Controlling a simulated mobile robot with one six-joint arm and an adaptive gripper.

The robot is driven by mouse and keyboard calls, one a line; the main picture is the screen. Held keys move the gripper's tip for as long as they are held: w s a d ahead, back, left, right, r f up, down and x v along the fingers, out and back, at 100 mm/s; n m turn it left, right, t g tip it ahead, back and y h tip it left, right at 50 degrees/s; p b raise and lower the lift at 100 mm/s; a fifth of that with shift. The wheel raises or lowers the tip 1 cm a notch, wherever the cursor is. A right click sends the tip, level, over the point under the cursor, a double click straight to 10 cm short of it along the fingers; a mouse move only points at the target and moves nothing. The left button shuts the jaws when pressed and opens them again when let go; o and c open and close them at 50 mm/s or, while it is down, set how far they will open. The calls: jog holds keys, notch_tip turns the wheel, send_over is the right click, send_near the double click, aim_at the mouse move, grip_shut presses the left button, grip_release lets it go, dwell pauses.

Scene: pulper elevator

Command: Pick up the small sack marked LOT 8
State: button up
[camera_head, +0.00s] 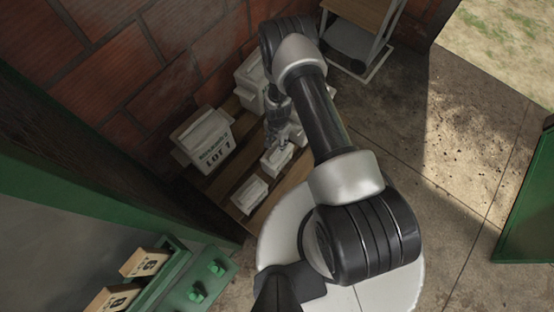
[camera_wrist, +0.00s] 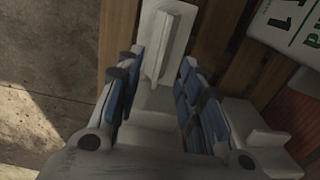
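Two small pale sacks lie on the wooden pallet (camera_head: 222,188). One small sack (camera_head: 276,160) is directly under my gripper (camera_head: 281,140); the other small sack (camera_head: 249,194) lies nearer, to its lower left. Both have dark print too small to read, so I cannot tell which is LOT 8. In the wrist view, my gripper (camera_wrist: 160,68) is open, pointing down, with its blue-padded fingers apart. A pale sack with a raised ridge (camera_wrist: 168,38) shows between and beyond the fingertips. I cannot tell whether either finger touches it.
A large sack marked LOT 1 (camera_head: 208,140) stands close by on the pallet, against the brick wall. Another large pale sack (camera_head: 251,84) is behind. Cardboard boxes (camera_head: 145,262) sit in a green rack at lower left. Concrete floor (camera_head: 440,150) is clear at right.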

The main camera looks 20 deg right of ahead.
aim_at(277, 148)
notch_tip(277, 148, down, 8)
jog(key=b, duration=0.3)
jog(key=shift+w, duration=0.1)
jog(key=shift+c, duration=0.6)
grip_shut()
dwell(0.6)
